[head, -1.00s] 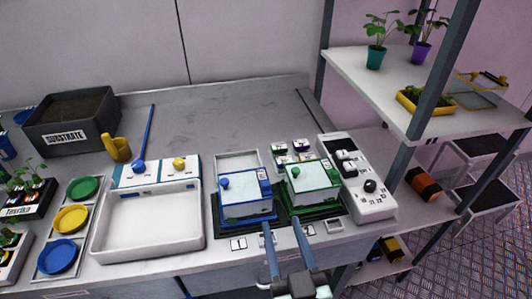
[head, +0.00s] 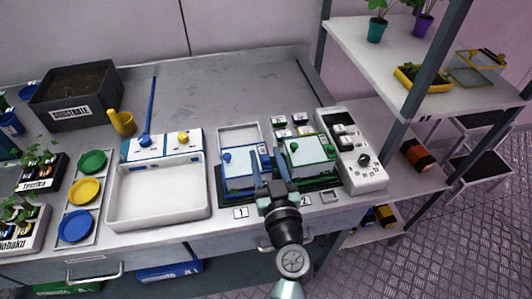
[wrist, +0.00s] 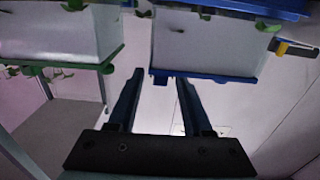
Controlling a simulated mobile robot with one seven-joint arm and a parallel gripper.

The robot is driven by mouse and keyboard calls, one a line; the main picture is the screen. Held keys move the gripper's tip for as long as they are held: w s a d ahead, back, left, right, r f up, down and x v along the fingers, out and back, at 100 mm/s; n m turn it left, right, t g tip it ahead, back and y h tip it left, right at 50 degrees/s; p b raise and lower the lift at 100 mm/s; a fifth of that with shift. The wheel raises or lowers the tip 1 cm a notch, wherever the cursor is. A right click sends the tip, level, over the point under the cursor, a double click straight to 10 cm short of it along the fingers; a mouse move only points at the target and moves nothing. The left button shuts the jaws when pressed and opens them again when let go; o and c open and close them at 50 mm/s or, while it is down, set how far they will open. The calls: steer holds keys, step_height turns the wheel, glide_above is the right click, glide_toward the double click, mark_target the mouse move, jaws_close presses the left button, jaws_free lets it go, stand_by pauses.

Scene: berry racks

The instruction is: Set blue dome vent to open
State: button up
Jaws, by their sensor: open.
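The blue dome (head: 235,180) is a pale box with blue edges, standing on a dark tray. A round blue knob (head: 227,157) sits at its top left. My gripper (head: 267,160) is open, its fingers pointing away from me over the dome's right side and the gap to the green dome. It hides much of the dome's right side, and I cannot make out the vent's setting. In the wrist view the blue dome (wrist: 205,50) is upper right of the open, empty fingers (wrist: 160,80). I cannot tell whether a finger touches it.
The green dome (head: 308,150) stands close on the right, leaving a narrow gap. A white control box (head: 368,178) is beyond it. A white basin (head: 113,196) lies left. Shelf posts (head: 408,100) rise at right. The back of the counter (head: 230,90) is clear.

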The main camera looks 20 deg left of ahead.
steer(key=shift+w+a, duration=0.15)
steer(key=shift+w, duration=0.05)
jaws_close()
stand_by(1.4)
